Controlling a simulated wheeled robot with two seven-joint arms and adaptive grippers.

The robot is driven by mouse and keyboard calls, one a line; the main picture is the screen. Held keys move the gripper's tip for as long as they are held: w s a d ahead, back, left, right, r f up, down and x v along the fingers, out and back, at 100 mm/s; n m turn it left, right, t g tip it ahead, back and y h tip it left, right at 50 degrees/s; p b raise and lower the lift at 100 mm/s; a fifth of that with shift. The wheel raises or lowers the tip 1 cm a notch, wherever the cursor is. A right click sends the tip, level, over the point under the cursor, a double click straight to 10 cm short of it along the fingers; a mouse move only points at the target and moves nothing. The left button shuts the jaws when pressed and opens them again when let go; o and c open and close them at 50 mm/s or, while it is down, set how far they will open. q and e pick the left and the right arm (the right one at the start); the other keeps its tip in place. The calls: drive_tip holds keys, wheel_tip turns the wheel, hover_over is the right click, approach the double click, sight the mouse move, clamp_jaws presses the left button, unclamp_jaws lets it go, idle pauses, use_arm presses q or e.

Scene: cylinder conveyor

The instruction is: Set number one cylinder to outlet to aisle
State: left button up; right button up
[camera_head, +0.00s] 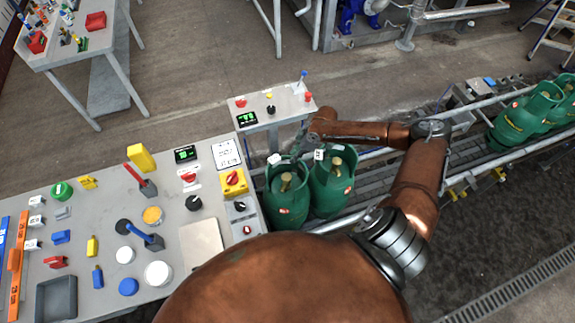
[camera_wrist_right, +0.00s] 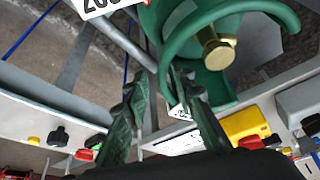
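Two green cylinders with brass valves stand side by side at the conveyor's left end: a left one (camera_head: 287,205) and a right one (camera_head: 333,190). Each has a small white tag near its collar; I cannot read which is number one. My right forearm reaches in from the right, its gripper (camera_head: 303,143) just behind the cylinder tops, small and partly hidden. In the right wrist view its dark fingers (camera_wrist_right: 160,105) are apart, beside a green collar (camera_wrist_right: 284,12) with a brass valve (camera_wrist_right: 219,52). I cannot tell whether a finger touches the collar. My left gripper is out of view.
A control table (camera_head: 95,185) with knobs, buttons and blocks fills the left. A small panel (camera_head: 270,106) stands behind the cylinders. Conveyor rails (camera_head: 385,172) run right to several more green cylinders (camera_head: 520,118). The rollers between are clear, with my arm above.

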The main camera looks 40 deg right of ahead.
sight(288, 163)
drive_tip(key=x, duration=0.7)
drive_tip(key=shift+a+f, duration=0.1)
drive_tip(key=shift+f, duration=0.2)
clamp_jaws()
idle(0.4)
